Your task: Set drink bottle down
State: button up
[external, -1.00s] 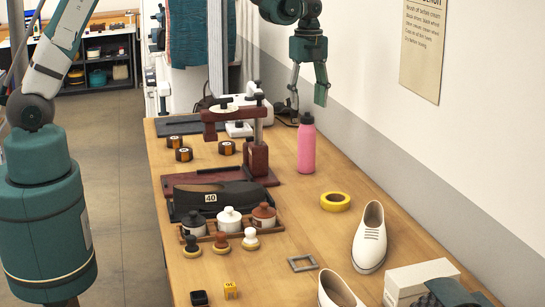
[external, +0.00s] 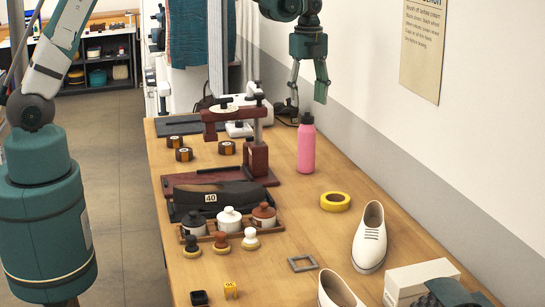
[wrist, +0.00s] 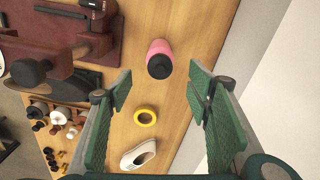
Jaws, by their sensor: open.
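The drink bottle (external: 306,150) is pink with a black cap and stands upright on the wooden table, near the wall-side edge. It also shows in the wrist view (wrist: 159,60), seen from above, between and beyond my open fingers. My gripper (external: 308,92) is above the bottle, pointing down, with its fingers apart and nothing between them. In the wrist view my gripper (wrist: 158,115) shows both green finger pads spread wide. The bottle is apart from the fingers.
Left of the bottle stands a dark red press (external: 258,158) with a black shoe form (external: 235,194). A yellow tape ring (external: 335,201) and a white shoe (external: 370,238) lie nearer the camera. The wall (external: 440,150) runs along the right. Bare wood lies around the bottle's near side.

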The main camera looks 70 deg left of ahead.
jog(key=s+d+r+n+t, duration=0.2)
jog(key=s+d+r+n, duration=0.3)
jog(key=s+r, duration=0.4)
jog(key=s+d+r+n+t, duration=0.1)
jog(key=s+d+r+n, duration=0.2)
jog(key=s+d+r, duration=0.6)
jog(key=s+d+f+n+t, duration=0.1)
jog(key=s+n, duration=0.3)
jog(key=s, duration=0.8)
jog(key=s+d+f+n+t, duration=0.2)
jog(key=s+d+n+t, duration=0.1)
jog(key=s, duration=0.9)
jog(key=shift+d+f+n, duration=0.3)
jog(key=shift+d+n, duration=0.1)
jog(key=shift+d, duration=0.1)
